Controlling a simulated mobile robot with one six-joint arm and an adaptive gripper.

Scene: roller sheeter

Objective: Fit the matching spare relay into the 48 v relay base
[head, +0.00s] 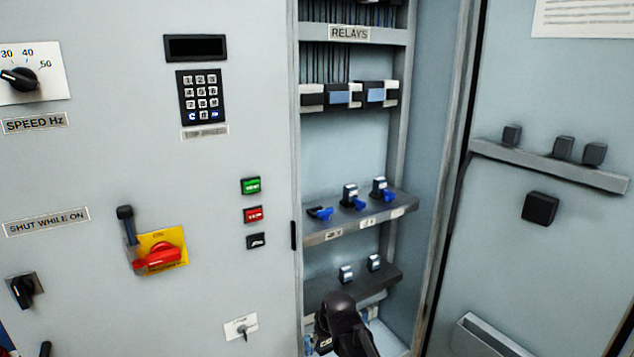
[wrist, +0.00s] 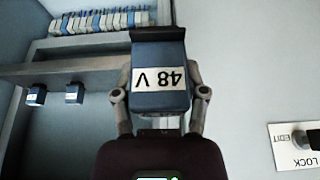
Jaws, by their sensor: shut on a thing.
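My gripper (wrist: 160,92) is shut on a blue relay (wrist: 160,103) with a white label reading 48 V, upside down in the wrist view. A dark part covers the relay's far end. In the head view my arm covers the gripper and the held relay. The 48 V relay base (head: 320,214) is at the left of the middle shelf, with a blue lever and no relay visible on it. Two bases to its right carry relays (head: 350,194) and (head: 380,187), each with a blue lever.
The lower shelf (head: 385,283) holds two other relays (head: 346,273) and (head: 373,262); their markings are too small to read. A wall panel with buttons and a red switch (head: 158,258) is left of the opening. An open door (head: 545,100) stands right.

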